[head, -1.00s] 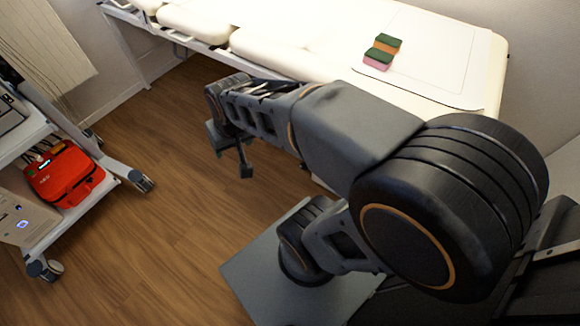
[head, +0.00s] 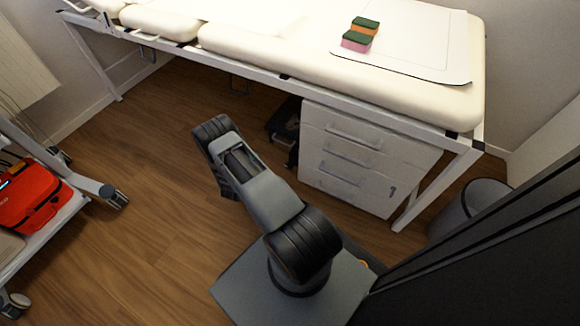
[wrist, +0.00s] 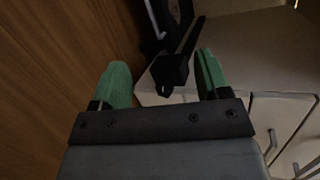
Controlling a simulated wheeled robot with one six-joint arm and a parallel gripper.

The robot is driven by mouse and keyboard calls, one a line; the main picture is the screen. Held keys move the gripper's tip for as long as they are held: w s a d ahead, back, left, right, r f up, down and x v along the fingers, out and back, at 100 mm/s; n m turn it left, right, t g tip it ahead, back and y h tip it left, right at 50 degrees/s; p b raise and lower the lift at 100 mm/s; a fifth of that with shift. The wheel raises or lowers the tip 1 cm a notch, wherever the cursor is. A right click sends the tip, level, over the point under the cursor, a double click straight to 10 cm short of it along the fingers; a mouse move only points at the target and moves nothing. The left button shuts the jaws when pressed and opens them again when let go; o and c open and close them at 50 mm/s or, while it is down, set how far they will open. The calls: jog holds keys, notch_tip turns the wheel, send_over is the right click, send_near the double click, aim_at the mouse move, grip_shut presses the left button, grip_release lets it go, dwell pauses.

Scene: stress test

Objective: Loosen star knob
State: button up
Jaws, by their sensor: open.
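No star knob can be made out for certain in either view. My gripper (wrist: 160,74) is open in the wrist view, with a green pad on each finger. A dark bar with a blocky end (wrist: 172,73) shows between and beyond the fingertips; I cannot tell its distance, or whether it is the knob or part of its mount. Nothing is clearly held. In the head view my arm reaches over the floor in front of the couch, and its gripper end is hidden.
A white drawer cabinet (head: 365,155) stands under the padded couch (head: 330,72), with a dark object (head: 285,125) beside it. Two sponges (head: 360,35) lie on the couch. A red case (head: 38,195) sits on a trolley at left. A grey bin (head: 478,197) stands right. Open floor lies left of my arm.

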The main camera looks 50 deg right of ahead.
aim_at(288, 167)
jog(key=s+d+f+m+g+h+b, duration=0.15)
jog(key=s+f+m+h, duration=0.25)
jog(key=s+f, duration=0.55)
jog(key=shift+g, duration=0.25)
jog(key=d+b, duration=0.1)
jog(key=d, duration=0.3)
jog(key=d+r+b, duration=0.1)
jog(key=d+b, duration=0.1)
jog(key=d, duration=0.3)
jog(key=w+d+r+b, duration=0.1)
jog(key=d, duration=0.3)
jog(key=shift+d, duration=0.3)
jog(key=c, duration=0.9)
jog(key=n, duration=0.4)
jog(key=shift+f, duration=0.1)
jog(key=o, duration=0.9)
